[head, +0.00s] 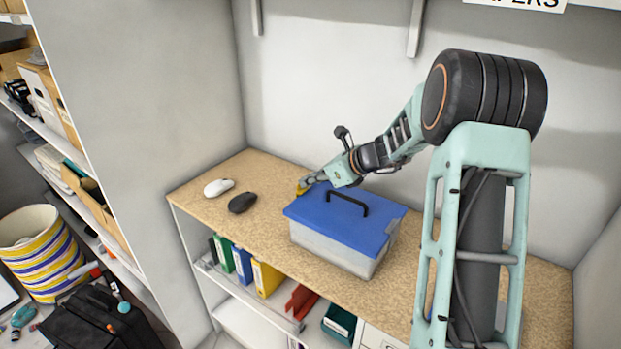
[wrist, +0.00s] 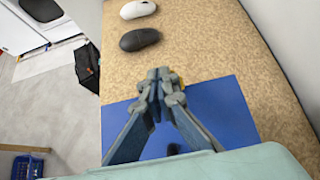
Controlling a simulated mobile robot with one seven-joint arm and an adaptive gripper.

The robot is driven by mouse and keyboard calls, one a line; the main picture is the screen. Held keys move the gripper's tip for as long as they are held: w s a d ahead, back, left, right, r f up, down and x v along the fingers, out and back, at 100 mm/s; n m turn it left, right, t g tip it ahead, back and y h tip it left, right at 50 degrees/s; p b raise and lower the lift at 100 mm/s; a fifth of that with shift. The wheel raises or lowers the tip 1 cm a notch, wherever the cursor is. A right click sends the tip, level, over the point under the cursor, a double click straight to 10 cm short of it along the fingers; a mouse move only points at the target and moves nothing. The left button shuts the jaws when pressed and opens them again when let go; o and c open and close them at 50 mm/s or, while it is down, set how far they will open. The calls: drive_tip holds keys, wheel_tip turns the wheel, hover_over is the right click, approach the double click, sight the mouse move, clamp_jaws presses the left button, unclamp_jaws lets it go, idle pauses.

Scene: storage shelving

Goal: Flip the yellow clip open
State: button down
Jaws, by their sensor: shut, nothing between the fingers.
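The yellow clip (head: 301,190) shows at the left end of the blue-lidded box, right by my fingertips. In the wrist view only a sliver of the yellow clip (wrist: 182,86) shows beside my fingers; the rest is hidden behind them, and I cannot tell whether the clip is up or down. The box has a clear body (head: 330,250) and a blue lid (head: 375,218) with a black handle (head: 347,200). My gripper (head: 308,184) reaches over the lid's left edge, fingers together and empty. It also shows in the wrist view (wrist: 161,80). I cannot tell whether it touches the clip.
A white mouse (head: 218,187) and a black mouse (head: 242,202) lie on the speckled shelf top (head: 205,212), left of the box. Colored binders (head: 265,277) stand on the shelf below. A grey wall (head: 310,90) rises behind. The shelf top between mice and box is clear.

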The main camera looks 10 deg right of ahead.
drive_tip(key=shift+w+a+r+p, duration=0.15)
drive_tip(key=shift+w+a+p, duration=0.25)
drive_tip(key=shift+a, duration=0.05)
drive_tip(key=w+a+f, duration=0.2)
drive_tip(key=w+a, duration=0.2)
drive_tip(key=shift+w+a+f+b, duration=0.25)
drive_tip(key=shift+w+a+b, duration=0.05)
drive_tip(key=shift+b, duration=0.15)
drive_tip(key=shift+d+f, duration=0.1)
drive_tip(key=shift+s+d+f+b, duration=0.2)
drive_tip(key=shift+s+d+b, duration=0.3)
drive_tip(key=shift+s, duration=0.05)
drive_tip(key=shift+r, duration=0.15)
